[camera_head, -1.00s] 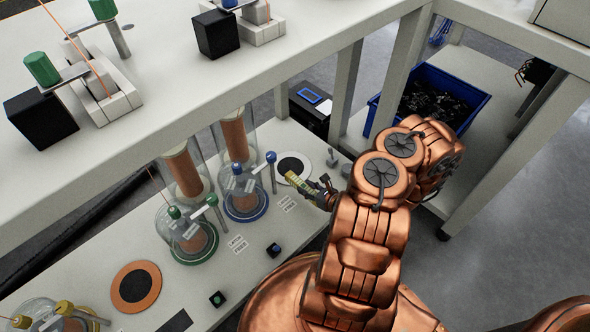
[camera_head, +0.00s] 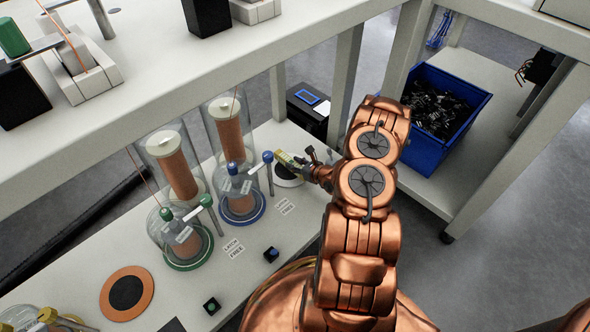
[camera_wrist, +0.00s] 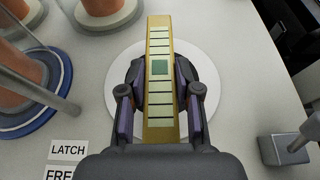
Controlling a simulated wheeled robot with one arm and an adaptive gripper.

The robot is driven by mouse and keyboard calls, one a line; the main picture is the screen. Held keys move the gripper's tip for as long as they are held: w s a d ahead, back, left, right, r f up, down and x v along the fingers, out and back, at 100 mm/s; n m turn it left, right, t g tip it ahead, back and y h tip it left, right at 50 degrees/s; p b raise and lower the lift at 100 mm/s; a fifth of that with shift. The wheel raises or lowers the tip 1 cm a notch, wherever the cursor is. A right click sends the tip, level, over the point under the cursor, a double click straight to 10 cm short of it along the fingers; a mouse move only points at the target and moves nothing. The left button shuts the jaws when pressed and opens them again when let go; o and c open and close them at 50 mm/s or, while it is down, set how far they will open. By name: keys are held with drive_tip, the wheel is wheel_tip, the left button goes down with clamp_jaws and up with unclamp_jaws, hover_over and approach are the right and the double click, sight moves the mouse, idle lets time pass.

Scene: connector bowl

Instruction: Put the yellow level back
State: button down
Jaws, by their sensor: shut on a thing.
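The yellow level (camera_wrist: 160,120) is a flat yellow bar with pale bands and a green square. My gripper (camera_wrist: 161,92) is shut on it, one finger on each long side. In the head view the level (camera_head: 288,160) sticks out from my gripper (camera_head: 308,166). The level is over a round white pad with a black centre (camera_head: 288,181). Whether the level touches the pad I cannot tell.
A glass jar with a blue ring (camera_head: 243,217) and one with a green ring (camera_head: 188,262) stand left of my gripper. LATCH and FREE labels (camera_wrist: 68,150) lie nearby. A small metal post (camera_wrist: 287,147) is at the right. The upper shelf (camera_head: 230,75) overhangs behind.

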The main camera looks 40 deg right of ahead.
drive_tip(key=shift+f+b, duration=0.3)
drive_tip(key=shift+f, duration=0.8)
drive_tip(key=shift+f, duration=0.15)
drive_tip(key=c, duration=0.8)
unclamp_jaws()
drive_tip(key=shift+s+r, duration=0.15)
drive_tip(key=shift+r, duration=0.1)
drive_tip(key=p+v, duration=0.4)
drive_tip(key=v, duration=0.7)
drive_tip(key=shift+s+d, duration=0.1)
drive_tip(key=shift+s, duration=0.25)
